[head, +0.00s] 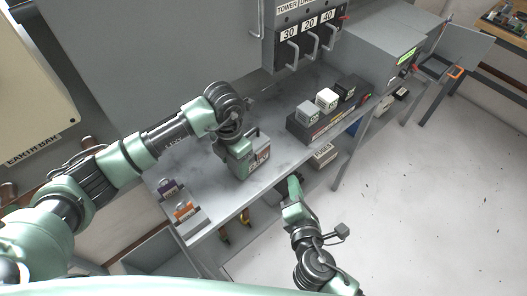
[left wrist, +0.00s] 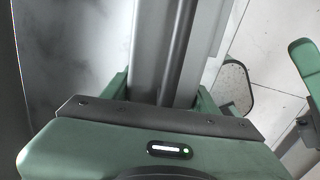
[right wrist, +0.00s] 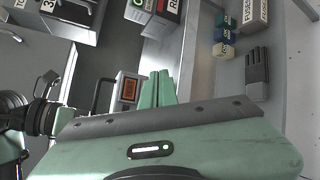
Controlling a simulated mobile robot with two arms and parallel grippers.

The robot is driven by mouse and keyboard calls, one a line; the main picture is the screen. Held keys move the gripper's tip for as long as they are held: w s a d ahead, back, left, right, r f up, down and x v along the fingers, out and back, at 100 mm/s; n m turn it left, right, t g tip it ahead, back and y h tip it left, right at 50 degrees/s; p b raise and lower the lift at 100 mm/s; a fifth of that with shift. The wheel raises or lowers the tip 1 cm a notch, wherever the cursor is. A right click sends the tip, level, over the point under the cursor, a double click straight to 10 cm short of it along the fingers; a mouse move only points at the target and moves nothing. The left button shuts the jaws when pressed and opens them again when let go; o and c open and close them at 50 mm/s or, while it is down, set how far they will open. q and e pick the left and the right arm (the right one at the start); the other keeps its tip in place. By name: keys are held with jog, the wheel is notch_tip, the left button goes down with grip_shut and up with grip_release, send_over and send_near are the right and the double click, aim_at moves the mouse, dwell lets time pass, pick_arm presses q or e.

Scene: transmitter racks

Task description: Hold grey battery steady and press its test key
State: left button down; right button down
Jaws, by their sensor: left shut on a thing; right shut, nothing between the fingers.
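The grey battery (head: 262,152) stands on the grey bench with a dark handle on top and a label on its front. My left gripper (head: 240,160) is shut on it from its left side; in the left wrist view the grey body (left wrist: 165,50) fills the space between the fingers. My right gripper (head: 294,184) is shut and empty, off the bench's front edge to the battery's right. In the right wrist view its closed fingertips (right wrist: 160,76) show just right of the battery's orange panel (right wrist: 129,89); contact cannot be told. I cannot make out the test key.
Purple (head: 170,187) and orange (head: 185,210) units stand at the bench's left end. A dark holder (head: 305,133) carries grey, white and black blocks to the right. A fuses box (head: 323,155) sits below. Hooked switches (head: 292,54) line the rack. Bare bench lies behind the battery.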

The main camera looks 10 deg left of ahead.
aim_at(263, 152)
jog(key=shift+d+r+m+t+h, duration=0.3)
jog(key=shift+d+r+h, duration=0.2)
jog(key=shift+r, duration=0.1)
jog(key=shift+a, duration=0.1)
jog(key=shift+w+a, duration=0.9)
jog(key=shift+a, duration=0.25)
jog(key=shift+w+a, duration=0.85)
jog(key=shift+a, duration=0.3)
jog(key=shift+w+a, duration=0.9)
jog(key=shift+a, duration=0.25)
jog(key=shift+w+a, duration=0.25)
jog(key=shift+a, duration=0.1)
